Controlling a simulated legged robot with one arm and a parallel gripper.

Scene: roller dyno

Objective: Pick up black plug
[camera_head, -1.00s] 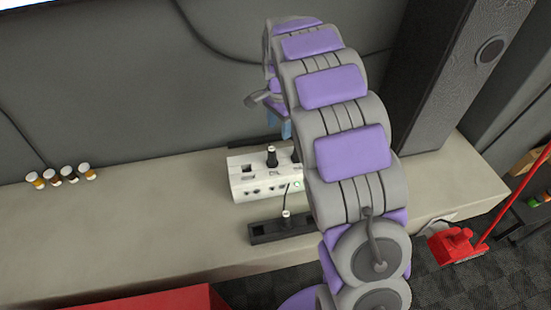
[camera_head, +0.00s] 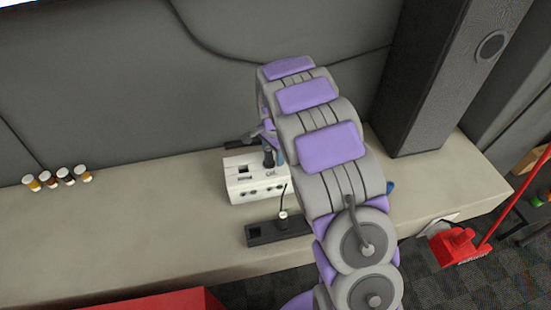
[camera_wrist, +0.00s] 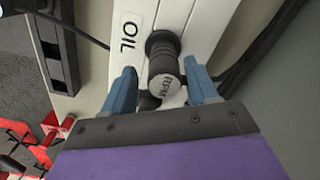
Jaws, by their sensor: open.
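A black plug (camera_wrist: 164,62) with a round grey end marked RPM stands in a white box (camera_wrist: 118,45) marked OIL in the wrist view. My gripper (camera_wrist: 157,78) is open, with one blue finger on either side of the plug; whether they touch it I cannot tell. In the head view the black plug (camera_head: 268,157) is upright on top of the white box (camera_head: 243,188). My arm hides the right part of the box.
A black power strip (camera_head: 262,233) with a corded plug (camera_head: 283,214) lies in front of the box on the beige ledge (camera_head: 130,225). Small jars (camera_head: 58,177) stand at left. A grey wall (camera_head: 110,80) rises behind; a tall dark speaker (camera_head: 440,85) stands at right.

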